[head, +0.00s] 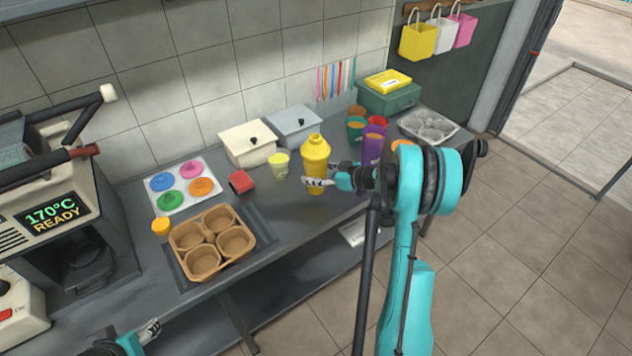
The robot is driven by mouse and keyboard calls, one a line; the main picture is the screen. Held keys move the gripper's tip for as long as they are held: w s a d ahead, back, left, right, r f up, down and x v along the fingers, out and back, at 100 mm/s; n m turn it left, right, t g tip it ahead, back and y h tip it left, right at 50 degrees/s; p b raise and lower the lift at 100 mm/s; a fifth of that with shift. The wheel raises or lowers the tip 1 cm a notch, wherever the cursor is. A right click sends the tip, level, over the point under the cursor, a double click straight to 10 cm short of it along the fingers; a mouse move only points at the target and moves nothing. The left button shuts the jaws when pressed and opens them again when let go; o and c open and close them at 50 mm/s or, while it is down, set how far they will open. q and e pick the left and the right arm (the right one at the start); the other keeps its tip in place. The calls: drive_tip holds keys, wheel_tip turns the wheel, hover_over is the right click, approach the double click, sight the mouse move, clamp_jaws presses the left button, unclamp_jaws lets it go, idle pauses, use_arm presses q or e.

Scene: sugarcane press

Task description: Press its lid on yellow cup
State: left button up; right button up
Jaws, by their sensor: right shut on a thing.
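A tall yellow cup (315,172) stands upright near the front edge of the counter. A stepped yellow piece that looks like a domed lid (315,146) is on its top; I cannot tell whether it is fully seated. My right gripper (318,180) is shut on the yellow cup from the right, below the stepped piece. My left gripper (148,332) is low at the bottom left, in front of the counter and far from the cup. It is partly cut off, and its opening is unclear.
A pale yellow cup (279,165) and a red box (241,182) are left of the yellow cup. Purple (373,146) and other coloured cups stand to the right. A brown mould tray (212,243), a lid tray (185,186) and a small yellow-orange piece (161,226) lie left.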

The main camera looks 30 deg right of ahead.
wheel_tip(320, 180, down, 4)
drive_tip(key=shift+r+b, duration=0.1)
drive_tip(key=shift+b, duration=0.65)
drive_tip(key=o, duration=1.7)
